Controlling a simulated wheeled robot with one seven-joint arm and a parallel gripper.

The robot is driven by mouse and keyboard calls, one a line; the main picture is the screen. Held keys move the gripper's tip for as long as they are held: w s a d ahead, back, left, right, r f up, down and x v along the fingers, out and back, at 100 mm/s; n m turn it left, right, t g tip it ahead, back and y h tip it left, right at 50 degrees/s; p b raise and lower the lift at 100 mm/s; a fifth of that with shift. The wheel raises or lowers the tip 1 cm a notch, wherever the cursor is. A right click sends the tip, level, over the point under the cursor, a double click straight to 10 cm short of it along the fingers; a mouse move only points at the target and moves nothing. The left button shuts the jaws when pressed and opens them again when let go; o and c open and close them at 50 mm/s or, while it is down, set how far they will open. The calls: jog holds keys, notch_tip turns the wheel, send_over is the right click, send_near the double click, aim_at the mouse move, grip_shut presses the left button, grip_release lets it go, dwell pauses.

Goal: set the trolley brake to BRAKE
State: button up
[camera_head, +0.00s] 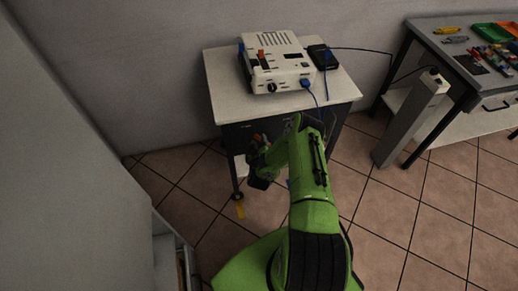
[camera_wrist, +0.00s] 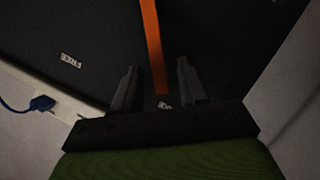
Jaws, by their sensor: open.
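The trolley (camera_head: 345,88) has a white top and a dark front, and it stands against the wall in the head view. My gripper (camera_head: 257,150) is low in front of that dark front. In the wrist view an orange lever (camera_wrist: 152,45) runs down the dark panel (camera_wrist: 85,30). My gripper (camera_wrist: 157,80) is open, with one finger on each side of the lever's lower end in the picture; I cannot tell whether they touch it. A FREE label (camera_wrist: 71,60) is left of the lever. Another label (camera_wrist: 165,105) by the lever's tip is partly hidden and unreadable.
A white device (camera_head: 280,65) with a blue plug (camera_head: 306,83) and a dark box (camera_head: 322,56) sit on the trolley. Cables run right to a pale upright column (camera_head: 410,120) beside a workbench (camera_head: 440,50). Tiled floor is clear right of my arm.

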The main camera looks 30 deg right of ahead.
jog(key=p+v, duration=0.4)
jog(key=v, duration=1.1)
